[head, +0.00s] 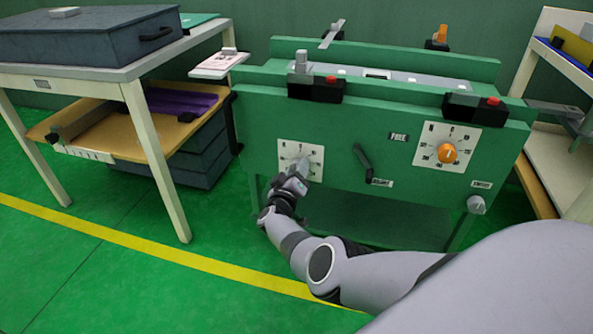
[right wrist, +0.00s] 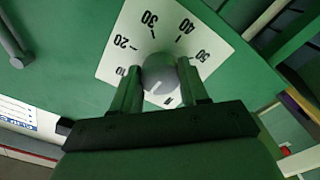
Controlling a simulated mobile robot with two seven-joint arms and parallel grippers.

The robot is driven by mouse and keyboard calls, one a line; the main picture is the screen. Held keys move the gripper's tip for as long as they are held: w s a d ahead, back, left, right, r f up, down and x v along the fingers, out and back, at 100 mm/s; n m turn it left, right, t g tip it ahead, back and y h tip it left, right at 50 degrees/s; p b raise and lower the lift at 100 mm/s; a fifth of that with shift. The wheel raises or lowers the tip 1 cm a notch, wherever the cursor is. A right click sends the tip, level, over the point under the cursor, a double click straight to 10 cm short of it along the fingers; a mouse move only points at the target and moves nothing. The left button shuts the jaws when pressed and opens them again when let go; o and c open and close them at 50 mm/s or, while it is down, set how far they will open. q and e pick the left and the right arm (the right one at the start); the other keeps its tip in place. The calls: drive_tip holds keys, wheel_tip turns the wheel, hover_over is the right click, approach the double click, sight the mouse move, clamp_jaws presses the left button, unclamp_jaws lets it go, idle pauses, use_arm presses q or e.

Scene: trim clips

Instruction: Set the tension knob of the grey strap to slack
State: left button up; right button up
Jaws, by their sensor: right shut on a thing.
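The grey tension knob (right wrist: 160,76) sits on a white dial plate (right wrist: 128,48) marked 10 to 50, upside down in the right wrist view. A short light mark on the knob points down and left there, near the low end of the scale. My right gripper (right wrist: 160,84) is shut on this knob, one finger on each side. In the head view, my right gripper (head: 299,170) covers part of the knob at the left dial plate (head: 316,153) on the green machine (head: 350,120). My left gripper is not in view.
An orange knob (head: 447,153) sits on a second dial plate at the right of the machine. A black lever (head: 363,160) hangs between the dials. A table (head: 75,74) stands left and a shelf (head: 560,165) right. Green floor is clear in front left.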

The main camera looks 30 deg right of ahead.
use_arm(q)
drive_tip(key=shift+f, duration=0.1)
use_arm(e)
drive_tip(key=shift+d, duration=0.1)
idle(0.4)
drive_tip(key=o, duration=1.1)
drive_tip(key=shift+c, duration=0.2)
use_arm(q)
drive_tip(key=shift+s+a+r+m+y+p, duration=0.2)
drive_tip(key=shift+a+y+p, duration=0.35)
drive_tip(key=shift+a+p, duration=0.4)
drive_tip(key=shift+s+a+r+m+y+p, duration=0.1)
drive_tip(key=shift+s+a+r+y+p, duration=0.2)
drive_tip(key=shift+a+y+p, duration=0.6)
use_arm(e)
drive_tip(key=v, duration=0.7)
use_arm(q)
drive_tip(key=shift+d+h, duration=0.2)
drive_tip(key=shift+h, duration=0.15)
